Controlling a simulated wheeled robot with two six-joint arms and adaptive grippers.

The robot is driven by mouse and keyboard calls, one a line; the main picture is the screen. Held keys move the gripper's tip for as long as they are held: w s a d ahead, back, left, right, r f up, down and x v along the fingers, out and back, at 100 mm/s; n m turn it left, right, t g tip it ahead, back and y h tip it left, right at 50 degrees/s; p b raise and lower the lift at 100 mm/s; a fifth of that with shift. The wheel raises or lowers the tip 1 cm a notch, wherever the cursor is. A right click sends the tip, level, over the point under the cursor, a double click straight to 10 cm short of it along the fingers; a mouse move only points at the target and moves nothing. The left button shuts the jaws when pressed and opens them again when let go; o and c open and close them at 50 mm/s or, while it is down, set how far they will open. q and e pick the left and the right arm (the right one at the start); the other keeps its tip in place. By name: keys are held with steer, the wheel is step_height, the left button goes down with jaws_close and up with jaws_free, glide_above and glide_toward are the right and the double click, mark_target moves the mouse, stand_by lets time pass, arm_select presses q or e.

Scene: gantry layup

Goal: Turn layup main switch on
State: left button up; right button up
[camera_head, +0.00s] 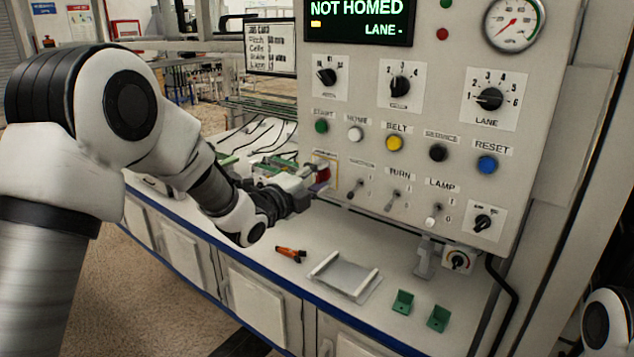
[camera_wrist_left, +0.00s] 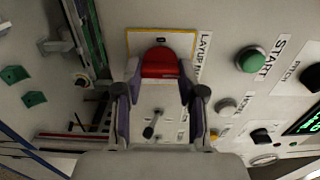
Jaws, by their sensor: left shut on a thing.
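The layup main switch is a red handle (camera_head: 323,174) on a yellow-framed plate at the left edge of the control panel (camera_head: 440,100). In the left wrist view the red handle (camera_wrist_left: 160,62) shows at upper middle, beside the label LAYUP. My left gripper (camera_head: 311,186) reaches it from the left. Its purple-padded fingers (camera_wrist_left: 160,84) are on either side of the handle and shut on it. The fingers partly hide the switch in the head view. The display (camera_head: 358,20) reads NOT HOMED and LANE -. My right gripper is out of view.
Toggle switches (camera_head: 393,198) sit just right of the main switch, with the green START button (camera_head: 321,126) above. Below, the worktop holds an orange-black tool (camera_head: 290,254), a grey tray (camera_head: 345,276) and green brackets (camera_head: 403,302). The worktop front is otherwise clear.

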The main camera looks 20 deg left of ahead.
arm_select(q)
steer(key=shift+f, duration=0.1)
steer(key=o, duration=1.1)
steer(key=shift+o, duration=0.2)
steer(key=shift+s, duration=0.1)
steer(key=v, duration=1.1)
steer(key=shift+s, duration=0.4)
steer(key=shift+a, duration=0.1)
